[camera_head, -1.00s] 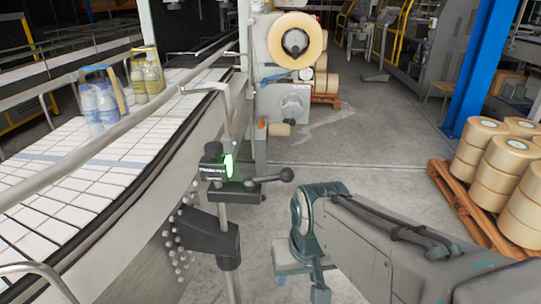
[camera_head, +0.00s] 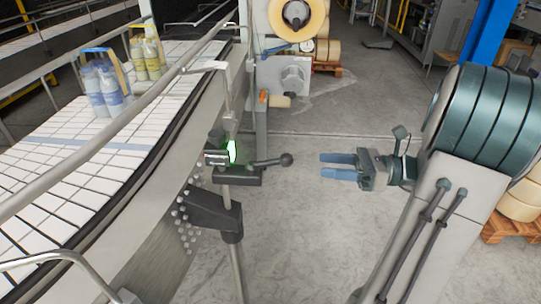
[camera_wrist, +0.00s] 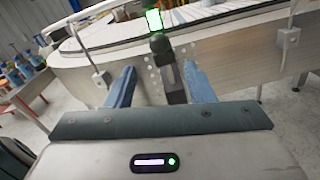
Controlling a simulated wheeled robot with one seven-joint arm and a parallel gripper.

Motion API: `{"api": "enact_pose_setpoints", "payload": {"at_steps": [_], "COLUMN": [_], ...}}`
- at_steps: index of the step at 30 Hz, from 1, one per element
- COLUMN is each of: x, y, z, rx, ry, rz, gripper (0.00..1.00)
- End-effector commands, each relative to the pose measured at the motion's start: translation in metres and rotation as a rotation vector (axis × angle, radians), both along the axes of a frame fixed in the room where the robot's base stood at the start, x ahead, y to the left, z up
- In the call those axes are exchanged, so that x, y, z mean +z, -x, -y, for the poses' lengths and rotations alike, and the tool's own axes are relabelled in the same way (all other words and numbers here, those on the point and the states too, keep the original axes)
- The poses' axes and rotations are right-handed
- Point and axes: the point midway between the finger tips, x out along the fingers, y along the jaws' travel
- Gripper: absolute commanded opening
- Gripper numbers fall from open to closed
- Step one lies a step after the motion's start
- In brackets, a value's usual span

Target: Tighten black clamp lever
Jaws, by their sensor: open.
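The black clamp lever (camera_head: 272,161) sticks out to the right from a black clamp block (camera_head: 236,176) on a metal post beside the conveyor, its ball knob at the right end. A green-lit sensor (camera_head: 231,152) sits just above the block. My gripper (camera_head: 322,166) is open and empty, its blue fingers pointing left at the knob with a small gap between. In the wrist view, the lever's knob (camera_wrist: 159,43) shows end-on, beyond and between the two open fingertips (camera_wrist: 158,78).
The conveyor (camera_head: 90,165) carries bottle packs (camera_head: 100,85) on the left. A lower black bracket (camera_head: 213,212) holds the post. A tape roll machine (camera_head: 290,75) stands behind. Stacked rolls on a pallet (camera_head: 505,226) are at the right, partly behind my arm. The floor between is clear.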

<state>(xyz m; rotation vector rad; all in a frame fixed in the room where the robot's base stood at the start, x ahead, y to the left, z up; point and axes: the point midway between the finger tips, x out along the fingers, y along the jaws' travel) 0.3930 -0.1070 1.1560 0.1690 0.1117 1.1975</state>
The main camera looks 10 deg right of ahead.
Motion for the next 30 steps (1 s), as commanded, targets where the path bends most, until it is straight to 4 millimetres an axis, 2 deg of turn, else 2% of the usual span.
{"api": "enact_pose_setpoints", "payload": {"at_steps": [5,12,18,24,30], "x": [0.002,0.002,0.001,0.000,0.000], "y": [-0.008,-0.027,-0.040,-0.046,-0.048], "z": [-0.025,-0.074,-0.107,-0.123,-0.126], "rx": [0.005,0.006,0.005,0.003,0.001], "ry": [-0.002,0.000,0.001,0.002,0.002], "rz": [0.000,-0.001,0.000,0.000,0.000], "gripper": [0.48,0.48,0.48,0.48,0.48]}}
